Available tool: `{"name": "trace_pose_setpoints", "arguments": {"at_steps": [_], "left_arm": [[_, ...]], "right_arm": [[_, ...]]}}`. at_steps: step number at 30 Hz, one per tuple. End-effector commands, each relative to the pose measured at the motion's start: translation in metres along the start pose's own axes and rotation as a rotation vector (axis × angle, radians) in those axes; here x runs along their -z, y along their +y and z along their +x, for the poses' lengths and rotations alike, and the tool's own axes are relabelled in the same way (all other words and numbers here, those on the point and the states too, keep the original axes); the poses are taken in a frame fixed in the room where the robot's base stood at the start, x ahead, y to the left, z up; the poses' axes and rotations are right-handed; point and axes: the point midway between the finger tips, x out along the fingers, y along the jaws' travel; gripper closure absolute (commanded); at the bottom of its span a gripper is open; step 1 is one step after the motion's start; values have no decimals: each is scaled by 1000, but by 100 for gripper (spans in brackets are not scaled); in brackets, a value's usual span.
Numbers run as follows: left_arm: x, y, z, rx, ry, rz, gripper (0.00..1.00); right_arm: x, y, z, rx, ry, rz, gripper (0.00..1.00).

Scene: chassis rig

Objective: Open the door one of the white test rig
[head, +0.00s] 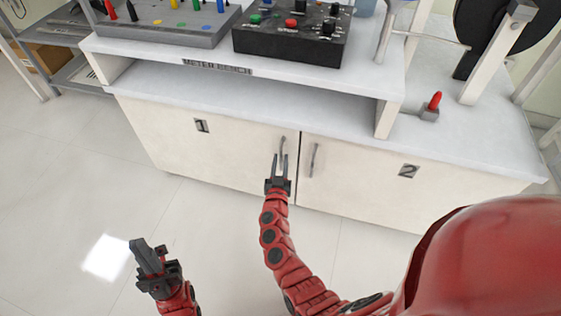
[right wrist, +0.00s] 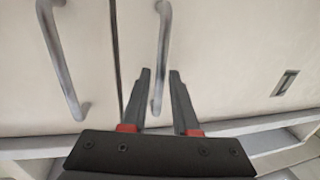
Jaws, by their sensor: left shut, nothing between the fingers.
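The white test rig is a cabinet with two doors. Door one (head: 225,157), labelled 1, is on the left and looks closed. Its upright metal handle (head: 282,150) is near its right edge. My right gripper (head: 280,157) is open in front of this handle. In the right wrist view the door one handle (right wrist: 163,45) shows between the open fingertips (right wrist: 160,72); I cannot tell how deep it sits or whether they touch. My left gripper (head: 138,245) is shut and empty, low at the left, away from the cabinet.
Door two (head: 365,180) is closed, with its handle (head: 313,160) just right of the seam; that handle also shows in the right wrist view (right wrist: 62,60). The worktop (head: 250,100) and a shelf with control boxes (head: 290,35) are above. The floor in front is clear.

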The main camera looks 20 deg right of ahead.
Motion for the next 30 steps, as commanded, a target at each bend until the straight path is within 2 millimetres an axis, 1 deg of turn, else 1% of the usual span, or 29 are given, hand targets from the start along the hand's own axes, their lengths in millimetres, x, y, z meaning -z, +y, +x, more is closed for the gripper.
{"name": "trace_pose_setpoints", "arguments": {"at_steps": [1,4,30], "left_arm": [[0,0,0,0,0,0,100],[0,0,0,0,0,0,100],[0,0,0,0,0,0,100]], "right_arm": [[0,0,0,0,0,0,82],[0,0,0,0,0,0,100],[0,0,0,0,1,0,100]]}}
